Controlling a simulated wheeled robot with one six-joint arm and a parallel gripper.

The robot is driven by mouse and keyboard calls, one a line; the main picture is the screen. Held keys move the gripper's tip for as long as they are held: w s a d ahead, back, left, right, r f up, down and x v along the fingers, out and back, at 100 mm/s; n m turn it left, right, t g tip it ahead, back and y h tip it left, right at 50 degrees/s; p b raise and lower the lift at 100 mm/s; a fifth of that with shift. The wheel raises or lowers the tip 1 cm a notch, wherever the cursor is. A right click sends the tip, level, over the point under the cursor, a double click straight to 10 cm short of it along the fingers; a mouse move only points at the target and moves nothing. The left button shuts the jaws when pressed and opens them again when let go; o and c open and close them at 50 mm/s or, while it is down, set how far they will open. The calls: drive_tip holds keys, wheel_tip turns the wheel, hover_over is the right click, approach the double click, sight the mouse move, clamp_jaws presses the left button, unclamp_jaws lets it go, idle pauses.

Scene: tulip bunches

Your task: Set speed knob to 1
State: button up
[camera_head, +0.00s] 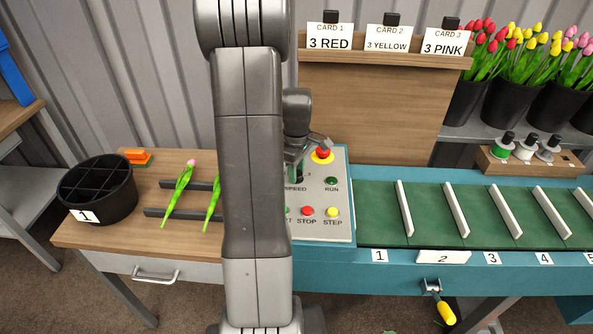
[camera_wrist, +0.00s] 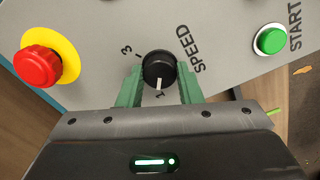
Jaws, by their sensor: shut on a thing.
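The black speed knob (camera_wrist: 158,68) sits on the grey control panel (camera_wrist: 215,75) between my two green fingers in the wrist view. My gripper (camera_wrist: 160,86) is shut on the knob, one finger on each side. The knob's white pointer line points down in the picture, at the mark that looks like 1 just below it. The mark 3 shows up and left of the knob, and the word SPEED is on its right. In the head view, my gripper (camera_head: 297,172) is over the panel and largely hides the knob.
A red stop button on a yellow disc (camera_head: 322,153) is close to my gripper. RUN (camera_head: 331,181), STOP (camera_head: 307,211) and STEP (camera_head: 333,212) buttons are nearby; START (camera_wrist: 271,40) shows in the wrist view. A green belt (camera_head: 380,222) with white dividers lies right; tulips and a black bucket (camera_head: 98,190) lie left.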

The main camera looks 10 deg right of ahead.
drive_tip(key=shift+n, duration=0.5)
drive_tip(key=o, duration=1)
drive_tip(key=shift+r, duration=0.1)
wheel_tip(320, 180, up, 14)
drive_tip(key=shift+f, duration=0.15)
drive_tip(key=shift+f, duration=0.1)
